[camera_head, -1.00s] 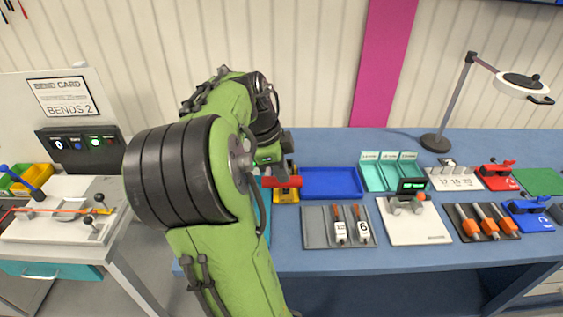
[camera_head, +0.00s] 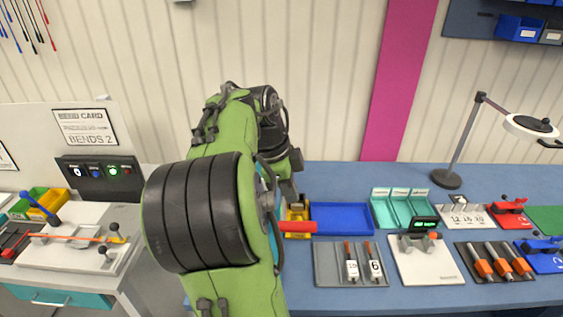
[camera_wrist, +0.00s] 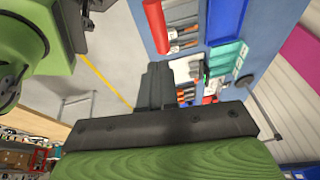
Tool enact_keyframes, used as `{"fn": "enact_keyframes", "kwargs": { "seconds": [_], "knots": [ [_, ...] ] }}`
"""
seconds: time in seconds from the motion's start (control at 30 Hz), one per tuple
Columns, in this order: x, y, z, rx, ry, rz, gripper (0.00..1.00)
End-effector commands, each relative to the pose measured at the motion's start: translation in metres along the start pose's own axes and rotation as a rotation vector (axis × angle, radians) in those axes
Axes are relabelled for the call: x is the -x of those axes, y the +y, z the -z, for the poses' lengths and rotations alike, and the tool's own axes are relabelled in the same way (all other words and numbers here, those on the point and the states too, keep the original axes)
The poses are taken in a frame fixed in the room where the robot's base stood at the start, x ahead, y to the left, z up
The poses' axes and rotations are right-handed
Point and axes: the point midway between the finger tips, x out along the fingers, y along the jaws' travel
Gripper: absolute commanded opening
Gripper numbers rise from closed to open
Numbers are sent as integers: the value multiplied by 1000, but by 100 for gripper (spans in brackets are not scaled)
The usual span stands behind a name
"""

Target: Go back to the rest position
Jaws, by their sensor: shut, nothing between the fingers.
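My arm is green and black and rises over the left end of the blue bench (camera_head: 330,296) in the head view. My gripper is largely hidden behind the arm there. In the wrist view my gripper (camera_wrist: 155,72) shows as dark fingers close together, shut and empty. A red handle (camera_wrist: 156,25) is beside and beyond the fingertips in that view, apart from them. In the head view the red handle (camera_head: 298,227) lies across the front of a yellow device (camera_head: 296,212), which my arm partly covers.
On the bench are a blue tray (camera_head: 342,218), teal bins (camera_head: 410,208), a grey holder with two labelled tools (camera_head: 330,262), a white gauge block (camera_head: 430,264) and a lamp (camera_head: 447,179). A white bending station (camera_head: 75,262) stands at left.

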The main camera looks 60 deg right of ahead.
Motion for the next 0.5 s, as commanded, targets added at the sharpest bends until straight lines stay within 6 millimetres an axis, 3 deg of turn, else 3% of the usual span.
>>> {"fn": "enact_keyframes", "kwargs": {
  "seconds": [0.03, 0.2, 0.5],
  "knots": [
    [18, 0, 1, 0, -2, 5, 0],
    [48, 3, 1, -2, 0, 3, 0],
    [53, 4, 1, -4, -1, 1, 0]
  ]
}}
